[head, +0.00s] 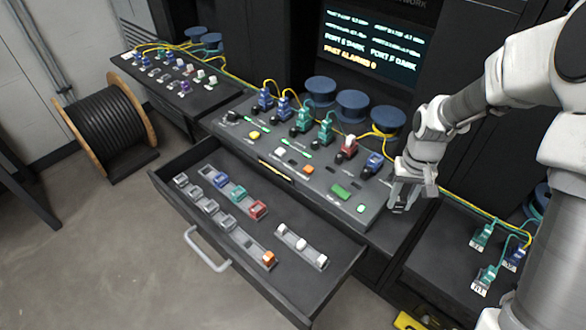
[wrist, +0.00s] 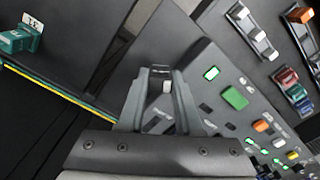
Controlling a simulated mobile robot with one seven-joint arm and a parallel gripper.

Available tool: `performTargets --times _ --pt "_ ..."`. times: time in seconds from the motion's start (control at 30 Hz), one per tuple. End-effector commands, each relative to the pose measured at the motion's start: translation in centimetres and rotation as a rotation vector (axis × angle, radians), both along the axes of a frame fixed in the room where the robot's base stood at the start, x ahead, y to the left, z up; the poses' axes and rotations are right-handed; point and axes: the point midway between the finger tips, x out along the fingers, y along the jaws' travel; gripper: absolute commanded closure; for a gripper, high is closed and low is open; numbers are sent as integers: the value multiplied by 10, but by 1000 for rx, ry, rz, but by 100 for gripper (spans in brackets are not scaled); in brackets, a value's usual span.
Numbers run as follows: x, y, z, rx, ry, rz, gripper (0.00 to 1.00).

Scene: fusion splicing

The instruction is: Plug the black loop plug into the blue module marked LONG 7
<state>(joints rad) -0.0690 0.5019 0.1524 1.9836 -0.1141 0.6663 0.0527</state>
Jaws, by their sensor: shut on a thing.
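My gripper (head: 401,203) is at the right end of the sloped panel, right of and below the rightmost blue module (head: 374,161). In the wrist view, my gripper (wrist: 160,76) is shut on a small dark piece, which looks like the black loop plug (wrist: 161,70); the fingers hide much of it. Two more blue modules (head: 265,98) (head: 284,106) stand at the panel's left end with yellow cables. Another blue module (head: 515,258) is on the right-hand surface. I cannot read the module labels in the head view, so I cannot tell which is LONG 7.
Green modules (head: 304,118) and a red module (head: 348,146) stand along the panel. An open drawer (head: 330,274) with several small modules juts out in front. A green module (wrist: 20,40) and a yellow cable (wrist: 60,93) show at left in the wrist view. A cable reel (head: 107,125) stands at left.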

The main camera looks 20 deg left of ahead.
Motion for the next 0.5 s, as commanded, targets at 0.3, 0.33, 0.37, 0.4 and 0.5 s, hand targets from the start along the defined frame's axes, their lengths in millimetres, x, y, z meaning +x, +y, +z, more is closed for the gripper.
performTargets --times 0.3,0.33,0.37,0.4,0.5 --pt "-34 186 43 2 -2 497 100" --pt "-41 202 47 2 -1 542 100" --pt "-49 217 51 2 -3 585 100" --pt "-60 237 56 2 -2 640 100" --pt "-88 279 68 2 -3 767 100"
